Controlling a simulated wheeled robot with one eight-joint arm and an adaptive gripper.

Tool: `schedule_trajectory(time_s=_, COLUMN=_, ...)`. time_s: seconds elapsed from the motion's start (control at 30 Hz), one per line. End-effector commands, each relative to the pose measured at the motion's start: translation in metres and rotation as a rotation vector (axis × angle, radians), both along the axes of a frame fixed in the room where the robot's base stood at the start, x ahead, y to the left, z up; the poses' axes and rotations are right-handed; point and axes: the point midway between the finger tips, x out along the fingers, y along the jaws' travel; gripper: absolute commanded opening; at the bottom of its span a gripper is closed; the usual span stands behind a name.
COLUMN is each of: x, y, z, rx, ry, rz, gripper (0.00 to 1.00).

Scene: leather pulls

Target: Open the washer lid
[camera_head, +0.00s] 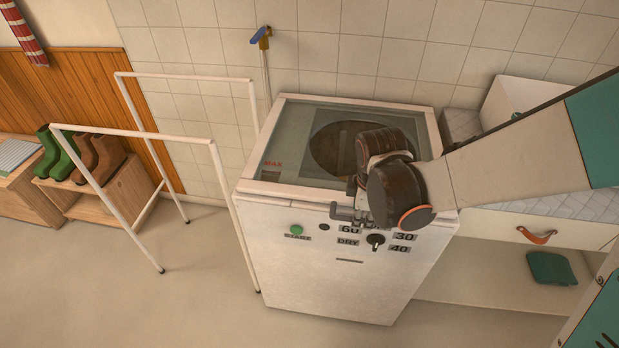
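The white washer (345,270) stands against the tiled wall. Its lid (290,140) is a flat, glassy panel with a pale frame and a red MAX mark, and it lies down over the top. A round dark drum opening (330,150) shows through it. My gripper (347,214) is at the front edge of the washer top, just above the control panel. Its grey fingers are small in the picture; I cannot tell whether they touch the lid or how far apart they are. My wrist hides the front right part of the lid.
The front panel has a green START button (296,230) and a black dial (375,240). A white drying rack (160,135) stands left of the washer. A drawer with a leather pull (536,236) is at the right. A blue-handled tap (261,37) is behind. Floor at front left is clear.

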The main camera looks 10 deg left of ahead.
Motion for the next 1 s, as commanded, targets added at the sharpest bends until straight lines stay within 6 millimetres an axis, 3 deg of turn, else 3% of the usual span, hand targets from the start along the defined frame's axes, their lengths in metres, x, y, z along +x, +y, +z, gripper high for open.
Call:
schedule_trajectory(time_s=0.2, x=0.0, y=-0.004, z=-0.018, rx=0.0, ry=0.0, rz=0.001, gripper=0.33)
schedule_trajectory(time_s=0.53, x=-0.001, y=-0.005, z=-0.019, rx=0.0, ry=0.0, rz=0.0, gripper=0.33)
schedule_trajectory(time_s=0.57, x=-0.001, y=-0.005, z=-0.019, rx=0.0, ry=0.0, rz=0.0, gripper=0.31)
schedule_trajectory(time_s=0.7, x=-0.001, y=-0.005, z=-0.019, rx=0.0, ry=0.0, rz=0.0, gripper=0.0)
schedule_trajectory(time_s=1.0, x=0.0, y=-0.005, z=-0.016, rx=0.0, ry=0.004, rz=0.0, gripper=0.0)
